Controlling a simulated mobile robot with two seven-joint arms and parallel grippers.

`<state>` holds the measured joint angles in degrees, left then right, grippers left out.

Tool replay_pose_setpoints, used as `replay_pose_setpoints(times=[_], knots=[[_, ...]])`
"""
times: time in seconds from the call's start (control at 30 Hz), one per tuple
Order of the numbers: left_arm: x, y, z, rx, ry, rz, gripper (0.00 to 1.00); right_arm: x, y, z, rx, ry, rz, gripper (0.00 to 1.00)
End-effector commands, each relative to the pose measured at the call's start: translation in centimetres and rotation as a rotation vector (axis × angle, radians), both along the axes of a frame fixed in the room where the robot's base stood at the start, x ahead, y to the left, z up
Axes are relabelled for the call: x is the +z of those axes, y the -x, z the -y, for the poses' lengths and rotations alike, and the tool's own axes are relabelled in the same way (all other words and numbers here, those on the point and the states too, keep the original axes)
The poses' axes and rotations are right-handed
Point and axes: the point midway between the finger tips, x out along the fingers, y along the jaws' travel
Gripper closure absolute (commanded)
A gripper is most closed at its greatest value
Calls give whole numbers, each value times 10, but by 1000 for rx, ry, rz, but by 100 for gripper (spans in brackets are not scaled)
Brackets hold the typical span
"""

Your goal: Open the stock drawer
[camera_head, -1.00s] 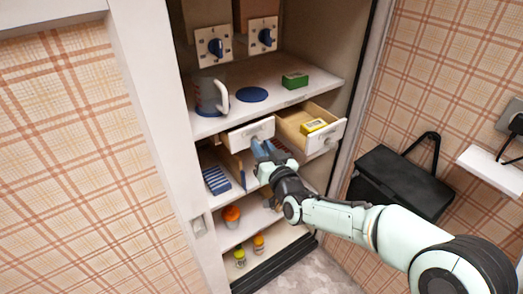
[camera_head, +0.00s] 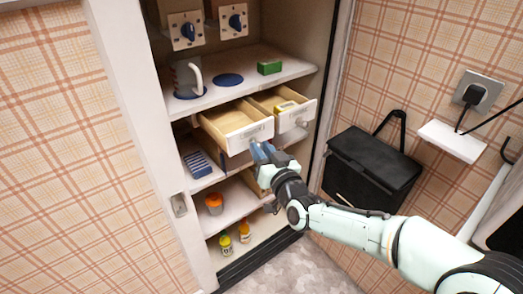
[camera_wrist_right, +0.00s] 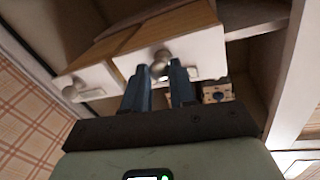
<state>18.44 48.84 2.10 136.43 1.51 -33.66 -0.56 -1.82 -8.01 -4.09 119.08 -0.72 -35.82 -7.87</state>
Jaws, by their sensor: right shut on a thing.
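Two white-fronted drawers with wooden insides hang side by side under a shelf. The left drawer (camera_head: 236,142) is pulled well out, and its visible inside looks empty. The right drawer (camera_head: 305,114) is also out and holds a yellow box (camera_head: 285,106). My right gripper (camera_head: 261,151) is at the left drawer's front, shut on its round knob. In the wrist view the gripper (camera_wrist_right: 160,84) has its two fingers on either side of the metal knob (camera_wrist_right: 160,66). The other drawer's knob (camera_wrist_right: 70,92) is free. The drawer labels are unreadable. My left gripper is out of view.
The shelf (camera_head: 250,84) above holds a mug (camera_head: 187,78) and a green box (camera_head: 269,67). Lower shelves hold blue items (camera_head: 198,164), an orange-lidded jar (camera_head: 214,203) and small bottles (camera_head: 245,231). A black bag (camera_head: 372,165) hangs right of the cabinet.

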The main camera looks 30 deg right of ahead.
Motion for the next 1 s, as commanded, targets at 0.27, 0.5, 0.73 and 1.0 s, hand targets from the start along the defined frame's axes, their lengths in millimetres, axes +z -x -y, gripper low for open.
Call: replay_pose_setpoints(times=[0.27, 0.5, 0.73, 1.0], knots=[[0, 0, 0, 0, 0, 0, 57, 0, 0, 0, 0, 0, 0, 52], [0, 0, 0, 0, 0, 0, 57, 0, 0, 0, 0, 0, 0, 49], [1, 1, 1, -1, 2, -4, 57, 1, 14, -1, 0, 0, 1, 49], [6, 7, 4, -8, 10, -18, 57, 2, 73, -8, 0, -1, 2, 49]])
